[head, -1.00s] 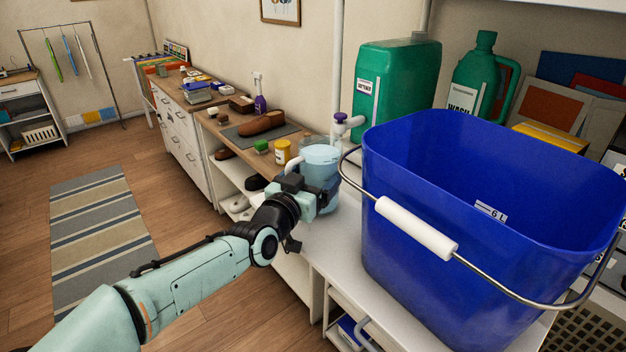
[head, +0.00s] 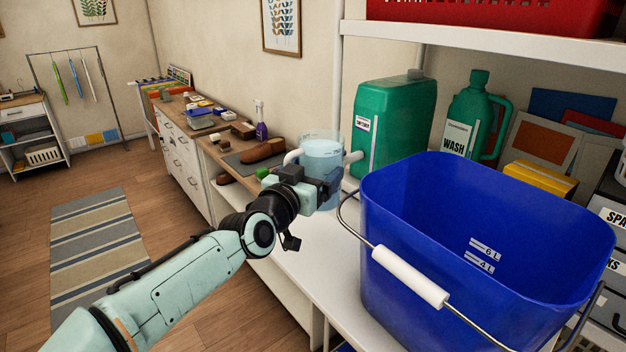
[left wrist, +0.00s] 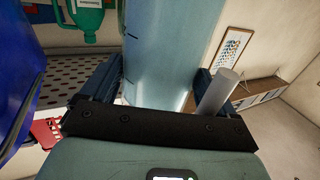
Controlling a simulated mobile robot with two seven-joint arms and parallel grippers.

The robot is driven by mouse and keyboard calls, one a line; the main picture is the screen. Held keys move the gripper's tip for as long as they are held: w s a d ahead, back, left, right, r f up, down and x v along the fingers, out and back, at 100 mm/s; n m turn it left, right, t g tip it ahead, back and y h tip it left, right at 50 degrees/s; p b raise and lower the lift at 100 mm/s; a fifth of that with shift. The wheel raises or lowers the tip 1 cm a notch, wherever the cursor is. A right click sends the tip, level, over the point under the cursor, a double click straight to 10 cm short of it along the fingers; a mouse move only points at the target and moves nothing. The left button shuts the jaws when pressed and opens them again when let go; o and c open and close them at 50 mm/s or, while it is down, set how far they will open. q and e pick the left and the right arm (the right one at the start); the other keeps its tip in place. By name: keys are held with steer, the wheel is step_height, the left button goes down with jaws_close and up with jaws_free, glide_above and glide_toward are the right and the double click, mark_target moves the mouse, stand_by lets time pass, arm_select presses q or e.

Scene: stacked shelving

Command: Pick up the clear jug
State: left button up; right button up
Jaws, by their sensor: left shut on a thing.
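The clear jug (head: 322,160) is see-through with pale blue contents. In the head view it stands upright at the left end of the white shelf, left of the blue bucket. A pale handle shows on its left and a pale stub on its right. My left gripper (head: 318,190) is shut on the jug's lower body. In the left wrist view the jug (left wrist: 172,45) fills the space between the dark fingers (left wrist: 158,85). The jug's base is partly hidden by the gripper; it looks raised above the shelf. My right gripper is not in view.
The large blue bucket (head: 400,260), with a white-gripped wire handle, stands close on the right. Green containers (head: 395,120) stand behind it. A wooden counter (head: 215,145) with several small items runs back to the left. Above is an upper shelf (head: 480,38).

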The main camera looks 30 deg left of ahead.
mark_target(311, 148)
arm_select(q)
step_height(311, 148, up, 6)
steer(key=shift+f+p, duration=0.25)
steer(key=shift+p, duration=1)
steer(key=shift+r+p, duration=1)
steer(key=shift+r, duration=0.8)
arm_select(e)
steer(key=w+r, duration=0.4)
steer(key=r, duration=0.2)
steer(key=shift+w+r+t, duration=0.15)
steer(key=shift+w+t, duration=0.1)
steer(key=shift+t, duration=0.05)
